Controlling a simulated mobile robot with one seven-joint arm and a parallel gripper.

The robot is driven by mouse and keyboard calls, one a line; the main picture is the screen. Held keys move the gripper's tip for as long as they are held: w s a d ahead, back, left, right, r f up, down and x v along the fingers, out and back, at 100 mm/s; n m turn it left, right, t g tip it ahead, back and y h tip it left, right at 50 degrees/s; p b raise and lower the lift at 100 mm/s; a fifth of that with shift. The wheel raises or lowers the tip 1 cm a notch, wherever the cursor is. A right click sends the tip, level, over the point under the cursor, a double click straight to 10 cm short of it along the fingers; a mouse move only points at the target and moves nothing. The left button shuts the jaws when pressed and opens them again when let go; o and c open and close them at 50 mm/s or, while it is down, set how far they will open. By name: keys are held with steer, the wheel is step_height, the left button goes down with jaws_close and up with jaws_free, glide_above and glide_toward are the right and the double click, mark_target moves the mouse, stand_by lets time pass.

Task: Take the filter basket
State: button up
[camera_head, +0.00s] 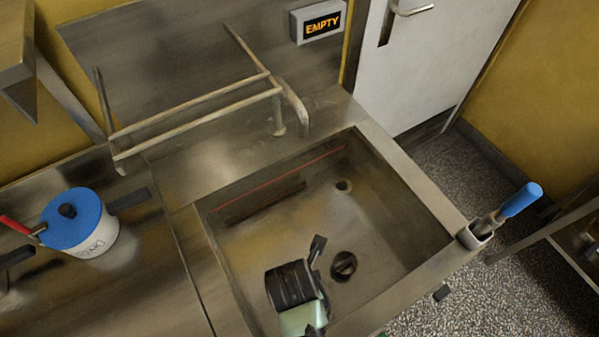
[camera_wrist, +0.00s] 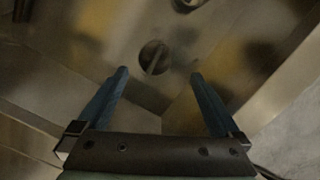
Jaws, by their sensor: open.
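A round dark fitting with a lighter bar across it, which looks like the filter basket (camera_head: 343,266), sits in the floor of the steel sink basin (camera_head: 400,190). In the wrist view a round, barred piece that appears to be the filter basket (camera_wrist: 154,57) shows just beyond and between my fingertips. My gripper (camera_wrist: 158,74) is open, with two blue-grey fingers apart and nothing between them. In the head view my dark wrist is low in the basin, left of the fitting. I cannot tell the height of the fingers above it.
A smaller round hole (camera_head: 343,186) lies near the basin's far side. A blue-lidded pot (camera_head: 76,220) stands on the left counter. A blue-handled tool (camera_head: 520,200) stands in a holder at the right rim. A rail (camera_head: 190,120) and an "EMPTY" display (camera_head: 322,24) are behind.

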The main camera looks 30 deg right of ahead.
steer(key=f, duration=0.3)
steer(key=shift+w+d+f, duration=0.2)
steer(key=shift+d+f, duration=0.05)
steer(key=shift+f, duration=0.1)
steer(key=shift+w+f, duration=0.2)
steer(key=shift+f, duration=1.15)
steer(key=shift+w+f, duration=0.15)
steer(key=shift+f, duration=1.2)
steer(key=c, duration=1.4)
steer(key=shift+r, duration=0.1)
